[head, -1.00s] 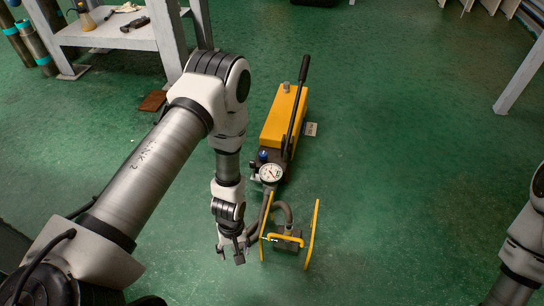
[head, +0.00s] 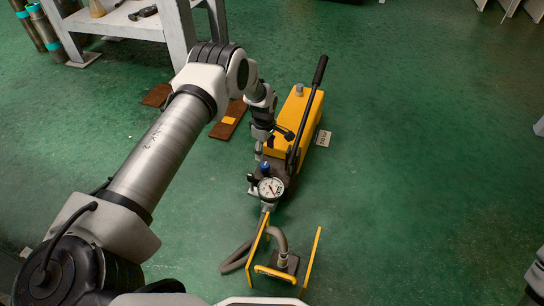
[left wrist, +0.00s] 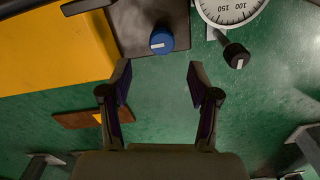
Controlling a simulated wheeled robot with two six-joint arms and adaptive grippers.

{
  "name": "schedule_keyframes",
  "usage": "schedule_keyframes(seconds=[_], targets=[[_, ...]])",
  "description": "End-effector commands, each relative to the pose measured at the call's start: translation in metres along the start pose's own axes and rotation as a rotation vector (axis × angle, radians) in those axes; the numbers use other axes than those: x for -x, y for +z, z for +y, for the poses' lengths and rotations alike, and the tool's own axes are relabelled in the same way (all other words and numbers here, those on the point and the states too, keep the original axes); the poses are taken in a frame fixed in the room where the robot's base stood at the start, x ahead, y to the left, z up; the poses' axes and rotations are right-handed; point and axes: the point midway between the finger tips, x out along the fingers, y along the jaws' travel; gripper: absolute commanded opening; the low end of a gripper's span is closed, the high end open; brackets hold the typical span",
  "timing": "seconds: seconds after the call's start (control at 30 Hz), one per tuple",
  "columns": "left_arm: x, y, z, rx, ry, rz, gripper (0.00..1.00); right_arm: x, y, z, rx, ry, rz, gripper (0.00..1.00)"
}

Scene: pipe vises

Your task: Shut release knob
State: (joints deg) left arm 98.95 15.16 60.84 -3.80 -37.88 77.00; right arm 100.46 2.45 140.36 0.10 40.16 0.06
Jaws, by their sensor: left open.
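My left gripper (head: 271,142) is over the near end of the yellow hand pump (head: 299,110) in the head view. In the left wrist view the gripper (left wrist: 160,72) is open and empty, its two fingers spread apart. A blue knob (left wrist: 161,41) with a white mark sits on the dark pump block, just beyond and between the fingertips, not touching them. It also shows in the head view (head: 265,168). A black knob (left wrist: 236,55) with a white mark is beside the gauge. Which is the release knob, I cannot tell. My right gripper is out of view.
A round pressure gauge (head: 271,188) stands at the pump's near end. A long black lever (head: 305,115) runs along the pump. A grey table (head: 178,30) stands back left. Floor to the right is clear.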

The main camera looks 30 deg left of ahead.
Motion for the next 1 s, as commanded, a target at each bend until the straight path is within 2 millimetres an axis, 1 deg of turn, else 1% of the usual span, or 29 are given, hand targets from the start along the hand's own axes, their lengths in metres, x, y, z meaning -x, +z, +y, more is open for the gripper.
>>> schedule_keyframes(seconds=[0.03,0.17,0.23,0.3,0.37,0.47,0.67,0.77,0.8,0.83,0.87,1.0], targets=[[-0.009,0.0,-0.001,0.0,-0.002,0.0,0.61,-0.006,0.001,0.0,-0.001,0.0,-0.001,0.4],[-0.034,0.0,-0.001,-0.001,-0.001,0.0,0.61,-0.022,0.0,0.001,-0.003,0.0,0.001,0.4],[-0.049,0.0,-0.001,-0.001,-0.002,0.0,0.61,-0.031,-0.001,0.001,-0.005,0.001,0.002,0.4],[-0.062,0.0,0.0,-0.001,0.0,0.0,0.61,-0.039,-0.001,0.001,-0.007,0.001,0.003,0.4],[-0.07,0.0,-0.001,-0.001,0.0,0.0,0.61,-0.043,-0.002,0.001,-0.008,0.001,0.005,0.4],[-0.075,0.0,0.0,-0.002,0.0,0.0,0.61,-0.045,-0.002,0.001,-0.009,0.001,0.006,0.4],[-0.074,0.001,0.0,-0.002,0.001,0.0,0.61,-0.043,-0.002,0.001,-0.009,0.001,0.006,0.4],[-0.074,0.001,0.0,-0.002,0.0,0.0,0.3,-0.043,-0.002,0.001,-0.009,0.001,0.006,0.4],[-0.074,0.001,0.0,-0.002,0.0,0.0,0.15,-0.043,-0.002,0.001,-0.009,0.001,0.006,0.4],[-0.074,0.001,0.0,-0.002,0.0,0.0,0.05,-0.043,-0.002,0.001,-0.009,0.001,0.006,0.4],[-0.074,0.001,0.0,-0.002,0.0,0.0,0.02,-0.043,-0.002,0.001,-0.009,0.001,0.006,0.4],[-0.074,0.001,0.0,-0.003,0.0,0.0,0.02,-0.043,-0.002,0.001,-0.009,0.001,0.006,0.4]])
